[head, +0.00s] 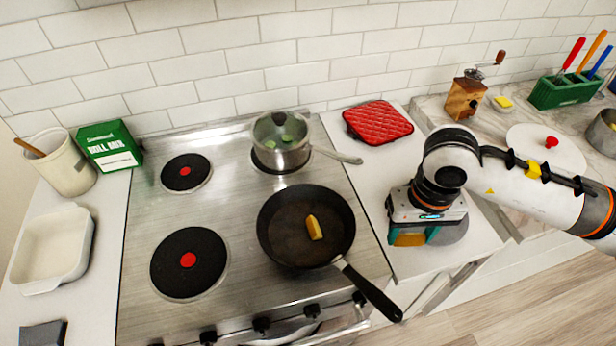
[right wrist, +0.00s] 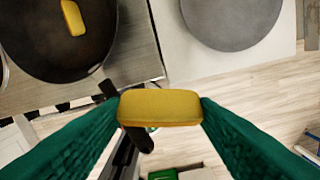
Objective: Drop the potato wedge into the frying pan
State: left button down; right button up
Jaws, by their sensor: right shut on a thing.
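My right gripper (head: 412,238) is shut on a yellow potato wedge, which shows clearly between its green fingers in the right wrist view (right wrist: 160,108). It holds the wedge to the right of the frying pan, near the grey round plate. The dark frying pan (head: 283,245) stands on the stove's front right burner, its black handle pointing to the lower right. Another yellow wedge (head: 314,228) lies inside the pan. The pan (right wrist: 45,60) and that wedge (right wrist: 72,17) also show in the right wrist view. My left gripper is not in view.
A steel saucepan (head: 281,145) stands on the back right burner. The grey round plate (head: 455,232) lies on the counter partly behind my gripper. A red pot holder (head: 378,122) lies behind it. The two left burners (head: 188,275) are empty.

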aim_at(320, 260)
jog(key=k+l+u, duration=0.1)
jog(key=u, duration=0.3)
jog(key=k+l+u, duration=0.15)
jog(key=l+u, duration=0.2)
jog(key=k+l+u, duration=0.1)
jog(key=u, duration=0.3)
jog(key=k+u, duration=0.2)
jog(key=u, duration=0.15)
